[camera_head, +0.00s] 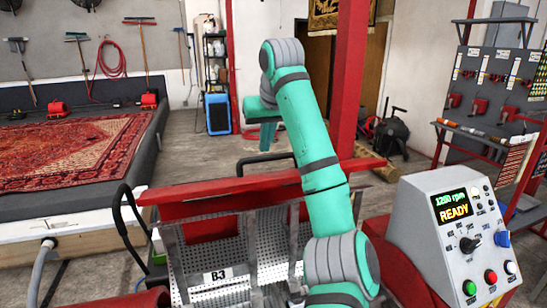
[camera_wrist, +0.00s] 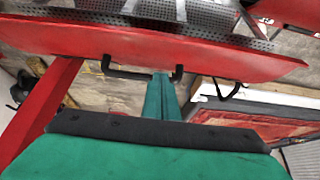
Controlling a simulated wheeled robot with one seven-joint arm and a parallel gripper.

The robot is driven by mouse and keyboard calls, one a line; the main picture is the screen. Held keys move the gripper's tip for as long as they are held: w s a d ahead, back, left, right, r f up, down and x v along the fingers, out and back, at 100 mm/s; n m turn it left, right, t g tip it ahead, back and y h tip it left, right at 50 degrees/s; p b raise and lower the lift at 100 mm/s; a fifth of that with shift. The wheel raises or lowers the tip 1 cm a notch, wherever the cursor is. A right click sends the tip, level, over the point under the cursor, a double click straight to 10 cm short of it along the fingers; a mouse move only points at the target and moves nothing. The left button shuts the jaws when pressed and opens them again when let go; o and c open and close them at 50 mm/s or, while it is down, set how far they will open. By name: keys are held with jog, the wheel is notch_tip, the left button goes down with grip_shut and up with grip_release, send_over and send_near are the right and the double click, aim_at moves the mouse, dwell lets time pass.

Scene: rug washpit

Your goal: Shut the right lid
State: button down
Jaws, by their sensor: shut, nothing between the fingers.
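A long red panel (camera_head: 190,192) stands along the far side of the perforated metal drum (camera_head: 205,262) marked B-3. It crosses the wrist view (camera_wrist: 90,48) with a black bracket handle (camera_wrist: 125,73) on its edge; this handle shows behind it in the head view (camera_head: 243,165). I cannot tell where the right lid begins or ends on it. The drum is exposed on my side. My gripper (camera_head: 266,143) points down beyond the panel, shut and empty. In the wrist view its fingertips (camera_wrist: 161,82) appear between the handle's legs; contact cannot be told.
A second black handle loop (camera_head: 122,215) stands at the left. The control console (camera_head: 450,235), reading READY, is close on the right. A red post (camera_head: 348,80) rises just behind the arm. A rug table (camera_head: 70,165) lies left; the floor behind the machine has free room.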

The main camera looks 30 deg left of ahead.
aim_at(266, 181)
jog(key=x, duration=0.9)
jog(key=shift+w+f, duration=0.1)
jog(key=shift+w, duration=0.05)
jog(key=shift+d+f, duration=0.1)
jog(key=shift+f, duration=0.2)
jog(key=shift+s+d+f, duration=0.1)
jog(key=shift+s+d, duration=0.5)
jog(key=shift+d, duration=0.1)
jog(key=shift+s+d, duration=0.3)
jog(key=shift+s, duration=0.35)
jog(key=shift+s+d+f, duration=0.1)
jog(key=shift+s+d, duration=0.05)
jog(key=shift+d, duration=0.1)
